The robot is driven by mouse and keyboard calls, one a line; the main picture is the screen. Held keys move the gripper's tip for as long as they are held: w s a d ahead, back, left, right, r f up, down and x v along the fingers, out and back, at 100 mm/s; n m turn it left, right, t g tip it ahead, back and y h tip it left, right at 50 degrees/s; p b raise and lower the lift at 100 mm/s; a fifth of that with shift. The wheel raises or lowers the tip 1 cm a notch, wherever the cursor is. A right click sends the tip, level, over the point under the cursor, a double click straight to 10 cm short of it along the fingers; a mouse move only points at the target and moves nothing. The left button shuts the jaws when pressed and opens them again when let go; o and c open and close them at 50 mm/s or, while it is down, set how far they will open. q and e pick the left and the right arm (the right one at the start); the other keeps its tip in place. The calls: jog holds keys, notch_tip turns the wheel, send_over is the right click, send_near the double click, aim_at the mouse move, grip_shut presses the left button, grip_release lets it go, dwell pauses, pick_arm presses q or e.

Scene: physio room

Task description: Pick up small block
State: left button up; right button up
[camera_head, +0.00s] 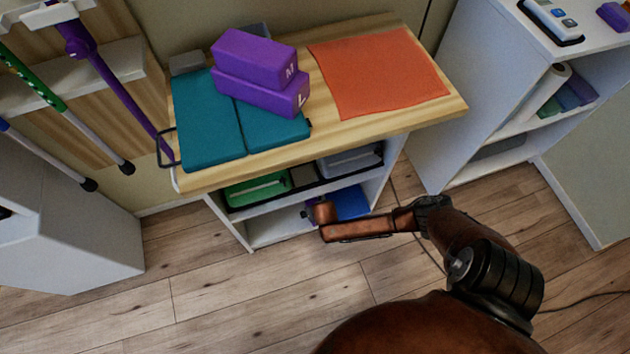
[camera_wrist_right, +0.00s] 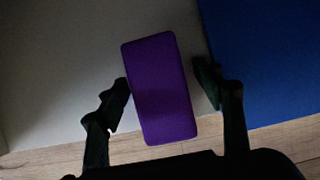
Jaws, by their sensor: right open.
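A small purple block (camera_wrist_right: 160,88) lies on the pale lower shelf in the right wrist view. My right gripper (camera_wrist_right: 164,84) is open, with one finger on each side of the block. The left finger is at or very near the block's edge, while a narrow gap shows at the right finger; I cannot tell whether either touches. In the head view my right arm reaches into the lower shelf, and its wrist hides most of the gripper and the block there. My left gripper is in neither view.
Two larger purple blocks marked M (camera_head: 250,55) and L (camera_head: 265,92) are stacked on a teal folded mat (camera_head: 205,135) on the wooden top (camera_head: 385,122). An orange cloth (camera_head: 380,75) lies beside them. A blue item (camera_wrist_right: 262,60) lies right of the small block. A green bin (camera_head: 255,190) sits above.

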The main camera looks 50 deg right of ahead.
jog(key=shift+c, duration=0.4)
jog(key=shift+s, duration=0.1)
jog(key=c, duration=1.2)
jog(key=shift+o, duration=0.2)
jog(key=shift+f, duration=0.1)
jog(key=shift+a+r, duration=0.1)
jog(key=shift+r, duration=0.1)
